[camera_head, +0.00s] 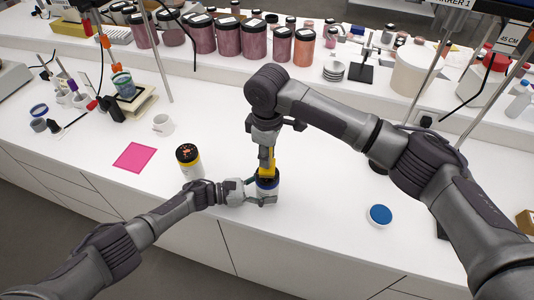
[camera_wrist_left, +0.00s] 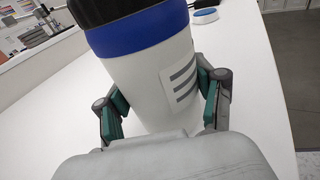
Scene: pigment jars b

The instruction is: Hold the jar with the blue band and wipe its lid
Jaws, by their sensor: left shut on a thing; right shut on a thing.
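The jar with the blue band (camera_head: 268,188) stands on the white bench in the head view. In the left wrist view, this white jar (camera_wrist_left: 150,75) shows its blue band, a striped label and part of a dark lid. My left gripper (camera_head: 262,193) is shut on its body, one finger on each side. My right gripper (camera_head: 265,146) is above the jar, pointing down and shut on a yellow thing (camera_head: 267,164), perhaps a sponge or cloth. The yellow thing reaches down to the lid and hides much of it in the head view; I cannot tell whether they touch.
A yellow-banded jar (camera_head: 188,161) with a dark lid stands left of the held jar. Further left are a pink mat (camera_head: 134,157) and a white cup (camera_head: 163,125). A blue-topped disc (camera_head: 380,215) lies to the right. Several dark-red jars line the back shelf.

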